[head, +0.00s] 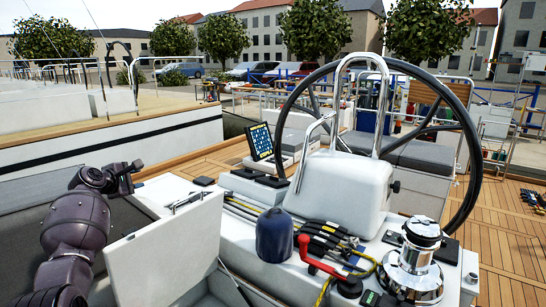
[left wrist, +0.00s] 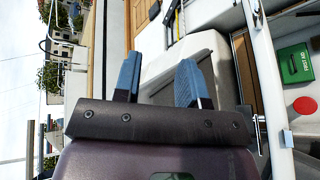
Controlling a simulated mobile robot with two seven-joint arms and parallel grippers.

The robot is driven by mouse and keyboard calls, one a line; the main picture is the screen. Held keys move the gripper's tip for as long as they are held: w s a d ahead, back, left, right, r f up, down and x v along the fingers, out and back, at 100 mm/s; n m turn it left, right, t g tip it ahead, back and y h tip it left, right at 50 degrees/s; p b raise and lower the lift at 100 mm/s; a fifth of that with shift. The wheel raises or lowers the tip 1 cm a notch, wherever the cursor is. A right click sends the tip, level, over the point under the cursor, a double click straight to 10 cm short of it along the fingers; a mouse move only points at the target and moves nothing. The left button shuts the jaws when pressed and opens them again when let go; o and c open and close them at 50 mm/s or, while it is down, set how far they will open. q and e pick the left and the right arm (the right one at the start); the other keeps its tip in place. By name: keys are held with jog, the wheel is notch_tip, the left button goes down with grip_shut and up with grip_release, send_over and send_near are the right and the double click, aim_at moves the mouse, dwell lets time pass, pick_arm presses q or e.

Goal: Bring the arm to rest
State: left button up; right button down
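My left arm comes in from the lower left in the head view. Its gripper (head: 132,170) is raised in the air above and behind the open white lid, touching nothing that I can see. In the left wrist view the two blue fingers of the gripper (left wrist: 158,80) stand apart with nothing between them. My right gripper shows in neither view.
The open white lid (head: 166,255) stands close to my left arm. Right of it are a blue winch cover (head: 274,236), a red handle (head: 318,263), a chrome winch (head: 417,258) and a large black wheel (head: 473,150). The wrist view shows a green box (left wrist: 294,64).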

pick_arm(q)
jog(key=s+f+m+y, duration=0.1)
jog(key=s+m, duration=0.1)
jog(key=m, duration=0.2)
jog(key=s+f+m+t+y, duration=0.1)
jog(key=s+f+m+y, duration=0.1)
jog(key=s+m, duration=0.1)
jog(key=s+d+f+m+t+y, duration=0.1)
jog(key=s+f+m, duration=0.1)
jog(key=m, duration=0.2)
jog(key=shift+s+m, duration=0.25)
jog(key=shift+m, duration=0.05)
jog(key=s+d+f+m+g, duration=0.1)
jog(key=s+d+f+m, duration=0.2)
jog(key=s+f, duration=0.6)
jog(key=s+d+f+m+g, duration=0.1)
jog(key=s+d+f+m, duration=0.2)
jog(key=s, duration=1.7)
jog(key=s+d+f+m+g, duration=0.1)
jog(key=s+d+f, duration=0.6)
jog(key=s+f, duration=0.8)
jog(key=shift+d+f+m+g, duration=0.3)
jog(key=shift+f+m+g, duration=0.1)
jog(key=shift+f+m, duration=0.45)
